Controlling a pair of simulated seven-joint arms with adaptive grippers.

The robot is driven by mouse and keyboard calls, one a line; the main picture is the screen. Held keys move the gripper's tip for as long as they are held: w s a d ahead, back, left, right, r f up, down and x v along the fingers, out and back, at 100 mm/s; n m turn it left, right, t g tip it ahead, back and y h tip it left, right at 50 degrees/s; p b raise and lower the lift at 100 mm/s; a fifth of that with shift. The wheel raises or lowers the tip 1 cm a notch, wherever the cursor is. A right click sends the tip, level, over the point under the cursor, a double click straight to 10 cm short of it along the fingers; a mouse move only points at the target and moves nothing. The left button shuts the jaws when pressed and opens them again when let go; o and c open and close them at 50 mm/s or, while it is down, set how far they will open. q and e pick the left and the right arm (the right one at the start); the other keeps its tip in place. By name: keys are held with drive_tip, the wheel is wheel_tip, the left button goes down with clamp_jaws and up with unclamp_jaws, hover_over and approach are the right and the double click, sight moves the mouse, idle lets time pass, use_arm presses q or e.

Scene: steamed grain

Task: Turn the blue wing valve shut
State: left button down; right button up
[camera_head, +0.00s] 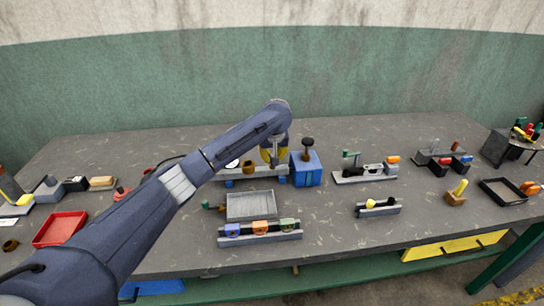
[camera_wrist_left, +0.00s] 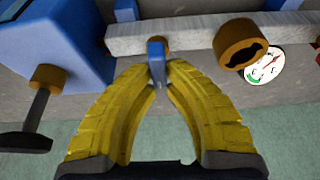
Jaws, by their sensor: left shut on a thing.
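The blue wing valve (camera_wrist_left: 156,55) shows in the left wrist view as a narrow upright blue tab on a brass-coloured stem, in front of a grey pipe bar (camera_wrist_left: 190,35). My left gripper (camera_wrist_left: 158,74) has yellow ribbed fingers, and their tips are closed on both sides of the tab. In the head view my left gripper (camera_head: 274,158) is over the pipe fixture at the middle of the bench, and the valve is hidden behind its fingers. My right gripper is in neither view.
A blue box (camera_head: 306,170) with a black-knobbed handle (camera_head: 308,142) stands just right of the gripper. A brass ring (camera_wrist_left: 243,43) and a round gauge (camera_wrist_left: 264,67) sit on the valve's other side. A grey tray (camera_head: 251,205) lies in front.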

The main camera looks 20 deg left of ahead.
use_arm(q)
drive_tip(key=c, duration=1.4)
unclamp_jaws()
drive_tip(key=v, duration=1.2)
drive_tip(key=shift+a, duration=0.1)
